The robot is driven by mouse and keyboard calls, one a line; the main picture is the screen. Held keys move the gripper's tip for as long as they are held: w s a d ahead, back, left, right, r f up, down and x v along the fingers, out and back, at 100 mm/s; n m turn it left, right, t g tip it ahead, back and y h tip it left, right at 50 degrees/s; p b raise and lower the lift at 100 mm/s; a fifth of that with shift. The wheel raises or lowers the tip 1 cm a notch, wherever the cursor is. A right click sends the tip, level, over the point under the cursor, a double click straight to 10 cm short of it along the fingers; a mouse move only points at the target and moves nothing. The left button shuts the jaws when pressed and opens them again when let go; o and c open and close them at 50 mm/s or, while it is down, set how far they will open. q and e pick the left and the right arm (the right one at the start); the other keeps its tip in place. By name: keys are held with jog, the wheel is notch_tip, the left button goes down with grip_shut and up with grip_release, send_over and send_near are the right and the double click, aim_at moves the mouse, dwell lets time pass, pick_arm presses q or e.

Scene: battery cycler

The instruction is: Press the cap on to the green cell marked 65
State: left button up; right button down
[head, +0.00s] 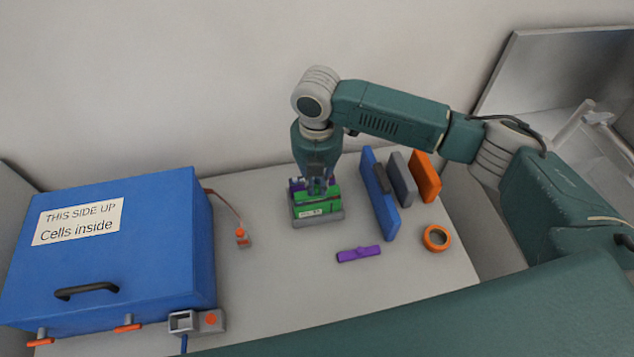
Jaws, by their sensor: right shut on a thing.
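The green cell (318,205) sits in a grey holder (318,219) near the middle of the table. It has a white label on its front, too small to read. My right gripper (318,180) points down, right at the top of the cell. It is shut on a small purple piece, which looks like the cap (297,184); the fingers hide most of it. I cannot tell whether the cap is seated on the cell. Another purple piece (358,254) lies loose on the table in front. My left gripper is not in view.
A large blue box (140,235) labelled "Cells inside" fills the left side. Blue (379,200), grey (402,180) and orange (425,177) slabs stand right of the cell. An orange ring (436,238) and a cable's orange connector (242,238) are nearby. The front table is mostly clear.

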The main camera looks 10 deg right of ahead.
jog(key=shift+p, duration=0.4)
jog(key=shift+f, duration=0.5)
dwell(0.7)
jog(key=c, duration=1.2)
grip_release()
jog(key=shift+r, duration=0.1)
jog(key=shift+r+p, duration=3.45)
jog(key=shift+p, duration=0.45)
grip_shut()
